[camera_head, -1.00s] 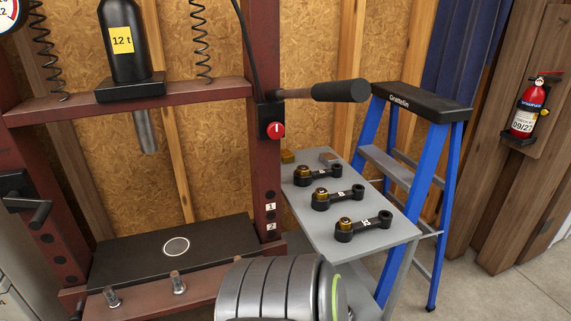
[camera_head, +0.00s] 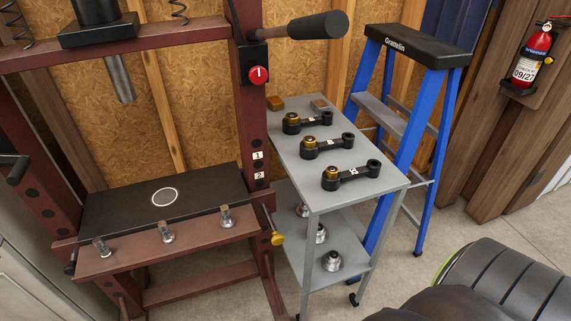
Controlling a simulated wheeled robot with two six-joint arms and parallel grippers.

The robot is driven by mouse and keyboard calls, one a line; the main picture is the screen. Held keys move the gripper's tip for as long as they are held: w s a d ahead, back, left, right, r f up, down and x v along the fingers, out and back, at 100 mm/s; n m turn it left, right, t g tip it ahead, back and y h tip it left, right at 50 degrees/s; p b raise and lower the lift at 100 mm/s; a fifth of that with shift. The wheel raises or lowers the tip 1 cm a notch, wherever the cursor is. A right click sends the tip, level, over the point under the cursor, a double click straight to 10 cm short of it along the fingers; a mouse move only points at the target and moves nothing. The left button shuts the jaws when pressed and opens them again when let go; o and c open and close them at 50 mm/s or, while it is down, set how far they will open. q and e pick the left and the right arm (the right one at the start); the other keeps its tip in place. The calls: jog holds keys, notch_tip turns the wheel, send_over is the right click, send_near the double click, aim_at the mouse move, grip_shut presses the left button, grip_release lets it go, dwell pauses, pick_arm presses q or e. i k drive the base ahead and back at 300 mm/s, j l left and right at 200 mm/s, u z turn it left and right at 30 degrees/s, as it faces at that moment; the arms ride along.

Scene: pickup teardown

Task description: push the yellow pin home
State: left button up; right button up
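A pin with a yellow knob (camera_head: 277,239) sticks out toward me at the right post of the red press (camera_head: 250,130), near the right end of the bed. A length of its dark shaft shows between the post and the knob. I cannot tell how deep the shaft sits in its hole. Neither of my grippers is in view, and nothing touches the knob.
A grey cart (camera_head: 390,182) right of the press carries several black connecting rods on top and metal parts below. A black-gripped lever (camera_head: 318,26) juts above the cart. A blue stepladder (camera_head: 412,150) stands behind.

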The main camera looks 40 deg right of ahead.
aim_at(277, 240)
jog(key=z, duration=1.05)
